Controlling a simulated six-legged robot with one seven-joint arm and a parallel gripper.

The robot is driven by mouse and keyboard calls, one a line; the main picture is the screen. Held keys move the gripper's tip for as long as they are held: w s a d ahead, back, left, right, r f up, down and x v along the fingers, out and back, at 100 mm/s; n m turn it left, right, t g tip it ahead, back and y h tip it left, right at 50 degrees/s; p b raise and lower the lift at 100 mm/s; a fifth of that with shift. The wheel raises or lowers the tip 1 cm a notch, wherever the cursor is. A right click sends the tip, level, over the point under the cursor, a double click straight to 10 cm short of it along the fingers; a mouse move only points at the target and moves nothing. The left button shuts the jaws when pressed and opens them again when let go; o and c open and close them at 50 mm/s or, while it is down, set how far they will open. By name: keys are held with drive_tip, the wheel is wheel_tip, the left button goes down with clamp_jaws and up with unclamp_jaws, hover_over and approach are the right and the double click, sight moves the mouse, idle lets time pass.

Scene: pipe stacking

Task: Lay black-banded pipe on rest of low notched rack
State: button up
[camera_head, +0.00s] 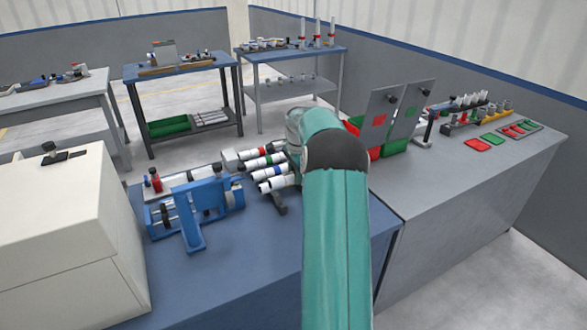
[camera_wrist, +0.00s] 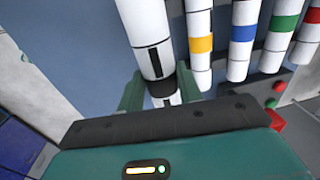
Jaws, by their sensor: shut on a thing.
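In the wrist view, a white pipe with a black band (camera_wrist: 144,35) stands between the two fingers of my gripper (camera_wrist: 160,90). My gripper is shut on it, around the black band. In the head view my arm covers the gripper and the held pipe. Several white pipes with coloured bands (camera_head: 262,161) lie side by side just left of my arm. In the wrist view, a yellow-banded pipe (camera_wrist: 199,25) lies closest to the held one, with a gap. A dark foot (camera_head: 280,204) shows below the pipes; I cannot tell whether it belongs to the low notched rack.
A blue clamp-like device (camera_head: 190,218) stands left of the pipes on the blue table (camera_head: 250,265). A pale box (camera_head: 65,235) is at far left. Grey upright panels (camera_head: 385,112) and red and green trays (camera_head: 478,144) stand right on the grey bench. The blue table's front is clear.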

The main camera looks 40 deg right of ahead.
wheel_tip(320, 180, down, 2)
drive_tip(key=shift+w+a, duration=0.1)
drive_tip(key=shift+w, duration=0.05)
drive_tip(key=shift+f, duration=2.55)
drive_tip(key=shift+f, duration=0.5)
drive_tip(key=o, duration=1.1)
drive_tip(key=r, duration=0.4)
drive_tip(key=s+r, duration=0.1)
drive_tip(key=r, duration=0.8)
drive_tip(key=shift+s+a+r, duration=0.2)
drive_tip(key=shift+s+r, duration=0.05)
drive_tip(key=shift+r, duration=0.1)
